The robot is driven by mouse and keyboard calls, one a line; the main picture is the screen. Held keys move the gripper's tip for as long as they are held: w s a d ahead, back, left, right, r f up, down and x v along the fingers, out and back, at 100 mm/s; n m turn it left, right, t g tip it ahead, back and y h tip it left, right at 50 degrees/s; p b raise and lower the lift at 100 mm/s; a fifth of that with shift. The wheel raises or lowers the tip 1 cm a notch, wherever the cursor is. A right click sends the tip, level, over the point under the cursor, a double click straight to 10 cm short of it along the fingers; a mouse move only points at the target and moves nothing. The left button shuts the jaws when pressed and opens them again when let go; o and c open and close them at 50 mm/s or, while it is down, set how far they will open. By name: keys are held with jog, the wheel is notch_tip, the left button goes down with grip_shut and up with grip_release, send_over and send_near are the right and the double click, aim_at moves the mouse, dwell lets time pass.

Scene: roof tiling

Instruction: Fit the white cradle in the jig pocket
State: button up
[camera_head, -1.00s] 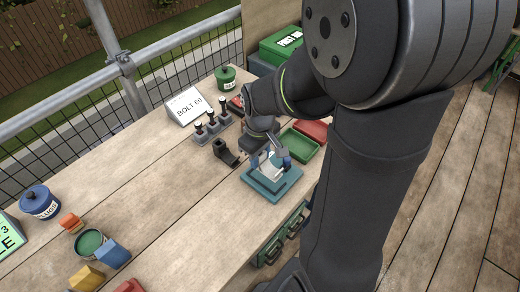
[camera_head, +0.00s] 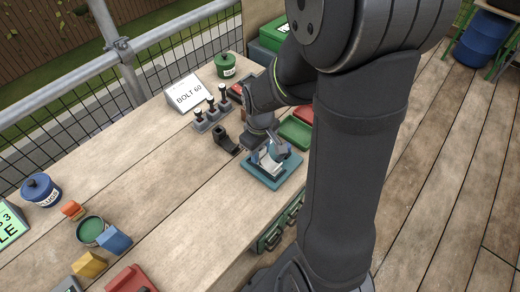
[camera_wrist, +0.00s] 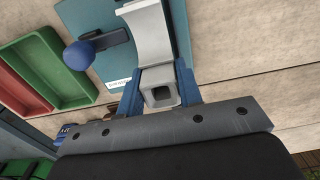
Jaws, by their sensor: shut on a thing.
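The white cradle (camera_wrist: 152,35) is between the two blue fingers of my gripper (camera_wrist: 160,90) in the wrist view, held at its square, hollow end. Its curved far part lies over the blue-teal jig (camera_wrist: 112,65). In the head view my gripper (camera_head: 266,155) is low over the jig (camera_head: 262,183), and a bit of the white cradle (camera_head: 268,166) shows between the fingers. The jig has a dark clamp arm with a blue round knob (camera_wrist: 79,55) beside the cradle. The pocket is hidden under the cradle and fingers, so I cannot tell whether the cradle is seated.
Green (camera_wrist: 45,70) and red (camera_wrist: 14,96) trays lie beside the jig. A black bracket (camera_head: 226,142), a stand with black-topped pegs (camera_head: 211,115) and a BOLT 60 sign (camera_head: 188,93) stand behind. The bench's left middle (camera_head: 135,165) is clear.

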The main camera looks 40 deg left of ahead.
jog(key=shift+f, duration=0.55)
dwell(1.1)
jog(key=o, duration=1.1)
jog(key=shift+r, duration=3.55)
jog(key=shift+f, duration=0.1)
jog(key=shift+f, duration=3.45)
